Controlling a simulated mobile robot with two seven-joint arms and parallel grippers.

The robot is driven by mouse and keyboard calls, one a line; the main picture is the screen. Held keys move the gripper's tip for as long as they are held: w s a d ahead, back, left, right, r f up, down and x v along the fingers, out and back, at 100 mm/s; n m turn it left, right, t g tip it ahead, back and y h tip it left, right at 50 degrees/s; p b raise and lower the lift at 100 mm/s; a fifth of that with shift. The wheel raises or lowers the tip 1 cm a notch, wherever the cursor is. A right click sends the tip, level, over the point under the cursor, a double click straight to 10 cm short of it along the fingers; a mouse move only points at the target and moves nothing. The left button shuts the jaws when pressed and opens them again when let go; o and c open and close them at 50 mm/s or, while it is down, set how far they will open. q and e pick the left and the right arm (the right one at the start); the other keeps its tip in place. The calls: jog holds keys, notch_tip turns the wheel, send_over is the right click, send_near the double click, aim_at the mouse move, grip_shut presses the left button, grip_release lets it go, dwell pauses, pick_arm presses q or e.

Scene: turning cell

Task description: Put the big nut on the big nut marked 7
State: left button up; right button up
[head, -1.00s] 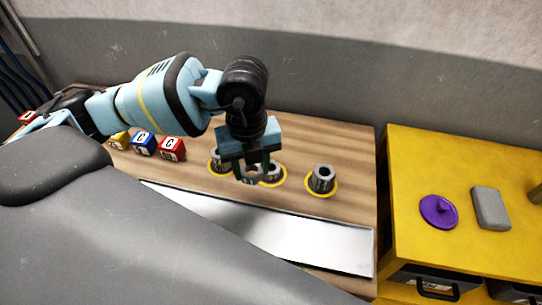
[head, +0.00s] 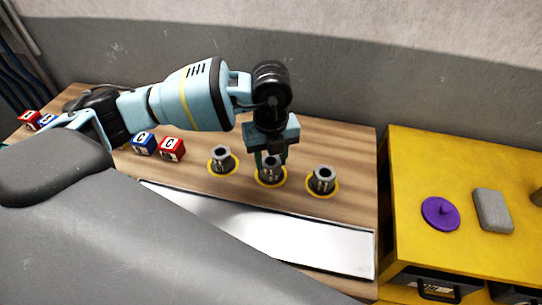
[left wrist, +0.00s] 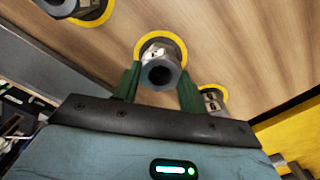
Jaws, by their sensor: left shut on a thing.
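Three grey metal nut pieces stand on yellow rings on the wooden bench: a left one (head: 221,160), a middle one and a right one (head: 323,180). My left gripper (head: 271,163) points down over the middle yellow ring (head: 271,183). Its green fingers are shut on a grey big nut (left wrist: 161,74), with its dark hole facing the wrist camera. Below it is a silver nut (left wrist: 150,50) on the middle ring, its mark too small to read. The two look lined up; I cannot tell whether they touch. My right gripper is not in view.
A bright metal strip (head: 270,232) lies along the bench front. Lettered blocks (head: 172,149) stand to the left. A yellow cabinet (head: 411,170) at the right carries a purple lidlike disc (head: 440,213) and a grey block (head: 492,211).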

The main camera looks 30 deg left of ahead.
aim_at(271, 161)
pick_arm(q)
jog(key=shift+f, duration=0.1)
jog(key=o, duration=1.1)
jog(key=shift+f, duration=0.1)
notch_tip(271, 161, up, 12)
jog(key=shift+r, duration=0.2)
